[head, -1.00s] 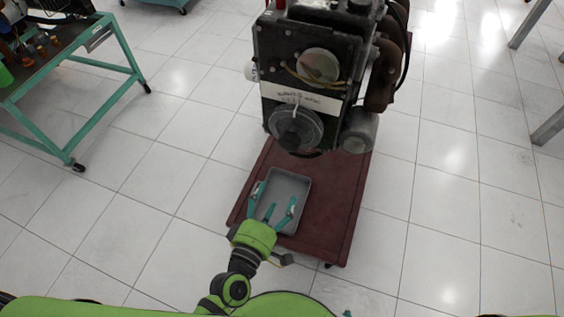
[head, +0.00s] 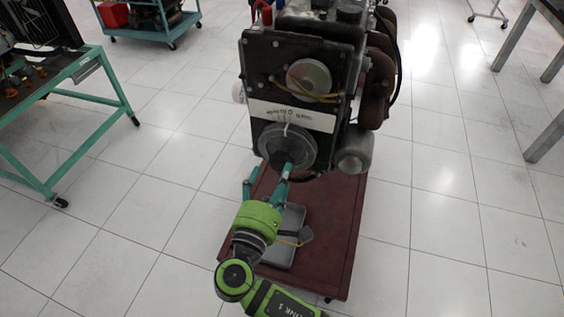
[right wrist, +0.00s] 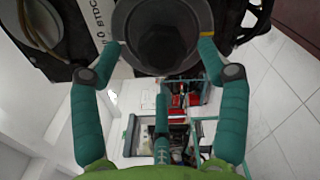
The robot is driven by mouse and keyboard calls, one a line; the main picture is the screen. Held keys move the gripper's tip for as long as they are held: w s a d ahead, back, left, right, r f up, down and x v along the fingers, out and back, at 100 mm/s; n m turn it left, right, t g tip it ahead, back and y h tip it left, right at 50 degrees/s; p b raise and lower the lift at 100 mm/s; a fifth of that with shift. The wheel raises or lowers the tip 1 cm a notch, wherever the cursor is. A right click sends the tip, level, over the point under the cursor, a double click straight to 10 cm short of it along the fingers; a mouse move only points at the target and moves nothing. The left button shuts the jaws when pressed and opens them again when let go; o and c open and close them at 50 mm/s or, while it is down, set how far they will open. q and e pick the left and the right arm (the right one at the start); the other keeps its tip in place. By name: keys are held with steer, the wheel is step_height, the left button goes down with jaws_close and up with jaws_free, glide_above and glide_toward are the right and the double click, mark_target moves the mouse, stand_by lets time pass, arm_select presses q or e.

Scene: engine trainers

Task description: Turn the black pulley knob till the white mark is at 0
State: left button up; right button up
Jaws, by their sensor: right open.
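The black pulley knob (head: 291,158) sits at the centre of a round grey pulley (head: 271,141) on the front of the engine. A short white mark (head: 286,129) shows at the pulley's top edge, below a white label plate (head: 292,114); whether it lines up with the 0 is too small to tell. My right gripper (head: 268,172) is open just in front of and below the knob. In the right wrist view the knob (right wrist: 165,38) lies between and beyond its spread teal fingers (right wrist: 160,50); contact cannot be told. My left gripper is not in view.
The engine (head: 345,70) stands on a dark red wheeled base (head: 335,235). A grey tray (head: 291,221) lies on it beneath my right gripper. A green-framed bench (head: 100,60) stands at left, another cart (head: 150,28) behind.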

mark_target(280, 168)
steer(key=x, duration=0.5)
steer(key=shift+w+d+p, duration=0.1)
steer(key=shift+p, duration=0.2)
steer(key=shift+f, duration=0.1)
steer(key=c, duration=1.1)
